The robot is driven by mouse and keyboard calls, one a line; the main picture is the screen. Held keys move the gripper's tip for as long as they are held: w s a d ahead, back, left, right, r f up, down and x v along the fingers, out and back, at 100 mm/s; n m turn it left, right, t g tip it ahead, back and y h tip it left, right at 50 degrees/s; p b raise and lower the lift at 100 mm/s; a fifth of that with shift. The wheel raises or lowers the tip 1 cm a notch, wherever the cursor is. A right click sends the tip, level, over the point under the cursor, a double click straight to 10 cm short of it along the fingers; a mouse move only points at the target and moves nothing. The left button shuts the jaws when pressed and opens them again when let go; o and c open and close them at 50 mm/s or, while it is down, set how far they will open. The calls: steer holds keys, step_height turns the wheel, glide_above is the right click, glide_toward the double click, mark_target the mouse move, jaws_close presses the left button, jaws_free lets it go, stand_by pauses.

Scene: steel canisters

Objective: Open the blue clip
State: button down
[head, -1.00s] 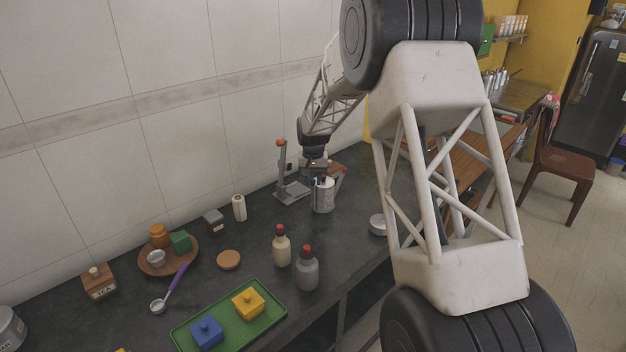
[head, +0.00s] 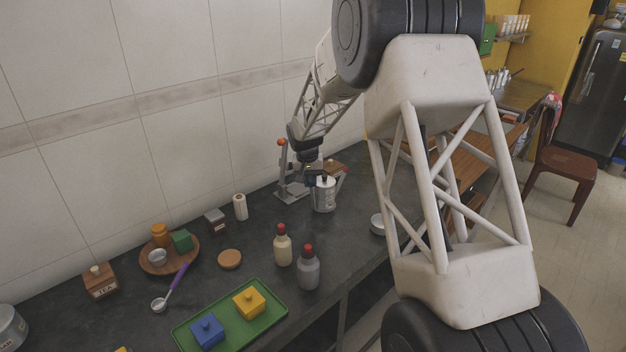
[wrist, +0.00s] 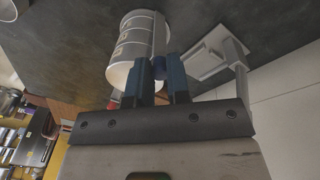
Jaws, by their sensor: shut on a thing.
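The steel canister (head: 325,198) stands upright on the dark counter, and its pale labelled side shows in the wrist view (wrist: 128,48). My gripper (head: 314,180) is at the canister's upper left side in the head view. In the wrist view, my gripper's two dark blue fingers (wrist: 159,75) lie against the canister's side with a small gap between them. A blue piece, which looks like the blue clip (wrist: 161,68), sits in that gap, mostly hidden by the fingers. My gripper looks shut on it. The clip's exact position is hard to tell.
A grey stand (head: 291,191) with a red-topped post rises just left of the canister. A round metal piece (head: 377,224) lies to the right near the counter edge. Two red-capped bottles (head: 283,250) and a green tray (head: 265,318) are nearer; the wall is behind.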

steer(key=s+a+f+t+h, duration=0.1)
steer(key=s+a+f, duration=0.1)
steer(key=s+a, duration=0.2)
steer(key=shift+f+t+h, duration=0.2)
steer(key=shift+t+h, duration=0.2)
stand_by(0.6)
steer(key=shift+s, duration=0.1)
steer(key=c, duration=1.1)
jaws_free()
steer(key=shift+f, duration=0.1)
steer(key=shift+v, duration=4.2)
